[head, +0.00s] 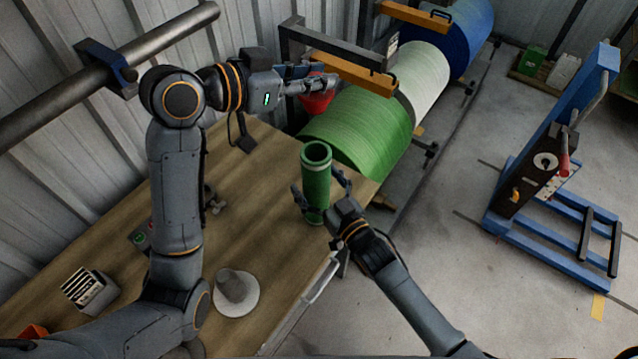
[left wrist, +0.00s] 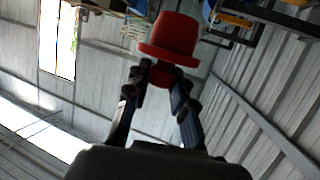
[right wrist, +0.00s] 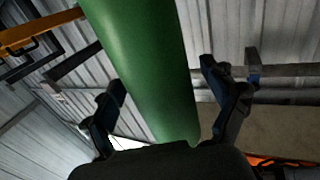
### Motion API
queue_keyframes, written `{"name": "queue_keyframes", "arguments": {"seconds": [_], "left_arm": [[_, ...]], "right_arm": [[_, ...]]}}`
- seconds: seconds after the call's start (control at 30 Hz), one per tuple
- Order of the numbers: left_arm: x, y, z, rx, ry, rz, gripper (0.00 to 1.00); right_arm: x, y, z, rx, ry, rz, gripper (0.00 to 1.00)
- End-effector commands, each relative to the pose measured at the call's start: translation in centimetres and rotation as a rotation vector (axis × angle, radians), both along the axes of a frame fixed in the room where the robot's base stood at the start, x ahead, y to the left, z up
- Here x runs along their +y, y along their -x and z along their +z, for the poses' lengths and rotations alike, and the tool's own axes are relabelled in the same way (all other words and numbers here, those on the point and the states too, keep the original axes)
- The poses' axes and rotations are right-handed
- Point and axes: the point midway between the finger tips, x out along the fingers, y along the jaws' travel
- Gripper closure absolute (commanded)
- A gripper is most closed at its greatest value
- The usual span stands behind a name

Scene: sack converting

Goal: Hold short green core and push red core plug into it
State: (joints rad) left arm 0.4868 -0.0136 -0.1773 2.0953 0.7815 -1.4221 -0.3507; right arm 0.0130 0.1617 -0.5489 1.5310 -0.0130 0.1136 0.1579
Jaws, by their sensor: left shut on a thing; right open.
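The short green core (head: 316,180) stands upright near the right edge of the wooden table, its open end up. My right gripper (head: 320,188) is open with its fingers on either side of the core; in the right wrist view the core (right wrist: 150,65) runs between the two spread fingers (right wrist: 165,95). My left gripper (head: 312,88) is shut on the red core plug (head: 318,100) and holds it in the air above and behind the core. In the left wrist view the plug (left wrist: 170,38) sits at the fingertips (left wrist: 160,75), its flange towards the gripper.
The wooden table (head: 260,200) carries a white disc with a grey cone (head: 237,292) and a slotted grey box (head: 90,292). Large green, white and blue rolls (head: 360,125) lie behind the table. A blue lifter (head: 550,160) stands on the open floor at right.

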Motion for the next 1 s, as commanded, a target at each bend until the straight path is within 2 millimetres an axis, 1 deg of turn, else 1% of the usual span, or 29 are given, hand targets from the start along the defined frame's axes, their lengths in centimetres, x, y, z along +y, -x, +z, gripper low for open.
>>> {"name": "queue_keyframes", "arguments": {"seconds": [0.07,0.17,0.2,0.27,0.3,0.37,0.4,0.43,0.5,0.57,0.7,0.8,0.9,1.0], "left_arm": [[0.0,0.0,0.0,0.0,0.0,0.0,1.0],[0.0,0.0,0.0,-0.001,0.001,0.0,1.0],[0.0,0.0,0.0,-0.001,0.001,0.0,1.0],[0.0,0.0,0.0,-0.001,0.001,0.0,1.0],[0.0,0.0,0.0,-0.001,0.001,0.0,1.0],[0.0,0.0,0.0,-0.001,0.001,0.0,1.0],[0.0,0.0,0.0,-0.001,0.001,0.0,1.0],[0.0,0.0,0.0,-0.001,0.001,0.0,1.0],[0.0,0.0,-0.1,0.0,0.0,0.0,1.0],[0.1,-0.1,-0.7,0.001,-0.002,0.001,1.0],[0.2,-0.2,-3.3,0.001,-0.002,0.002,1.0],[0.2,-0.1,-4.9,-0.001,0.004,0.001,1.0],[0.1,0.0,-5.6,-0.004,0.009,0.001,1.0],[0.1,0.0,-5.7,-0.005,0.011,0.001,1.0]], "right_arm": [[0.0,0.0,0.0,0.0,0.0,0.0,0.14],[0.0,0.0,0.0,0.0,0.0,0.0,0.33],[0.0,0.0,0.0,0.0,0.0,0.0,0.41],[0.0,0.0,0.0,0.0,0.0,0.0,0.53],[0.0,0.0,0.0,0.0,0.0,0.0,0.61],[0.0,0.0,0.0,0.0,0.0,0.0,0.73],[0.0,0.0,0.0,0.0,0.0,0.0,0.82],[0.0,0.0,0.0,0.0,0.0,0.0,0.88],[0.0,0.0,0.0,0.0,0.0,0.0,0.88],[0.0,0.0,0.0,0.0,0.0,0.0,0.88],[0.0,0.0,0.0,0.0,0.0,-0.001,0.89],[0.0,0.0,0.0,-0.001,0.001,-0.001,0.89],[0.0,0.0,0.0,0.0,0.0,-0.001,0.89],[0.0,0.0,0.0,0.0,0.0,0.0,0.89]]}}
